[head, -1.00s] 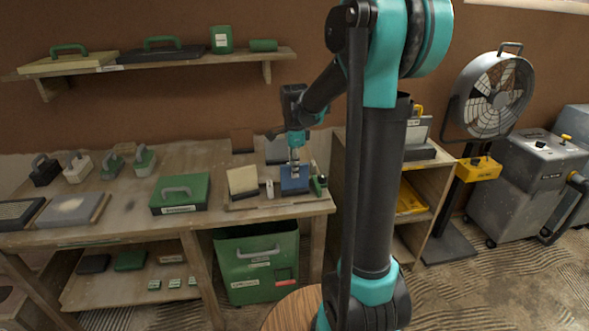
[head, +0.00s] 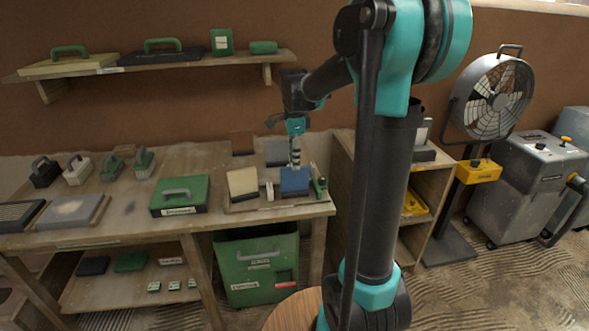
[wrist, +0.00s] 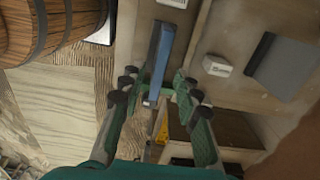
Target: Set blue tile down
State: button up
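The blue tile (head: 294,181) stands on edge, leaning slightly back, at the right end of the workbench in the head view. The wrist view shows it nearly edge-on as a narrow blue strip (wrist: 160,58). In the wrist view, my gripper's fingers (wrist: 158,92) are spread, one on each side of the tile, with a gap on both sides. The tile's lower back is hidden.
A cream tile (head: 242,183) leans to the left, with a small white block (head: 269,190) between. A green tool (head: 319,183) stands close on the right. Reddish-brown (head: 242,143) and grey (head: 278,151) panels stand behind. A green case (head: 180,194) lies farther left.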

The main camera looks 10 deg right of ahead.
notch_tip(320, 180, up, 7)
jog(key=s+d+f+n+t, duration=0.2)
jog(key=s+f+n, duration=0.7)
jog(key=s+f, duration=0.1)
jog(key=s+d+f+n+t, duration=0.2)
jog(key=s+f+n, duration=0.7)
jog(key=s, duration=0.3)
jog(key=shift+f, duration=0.7)
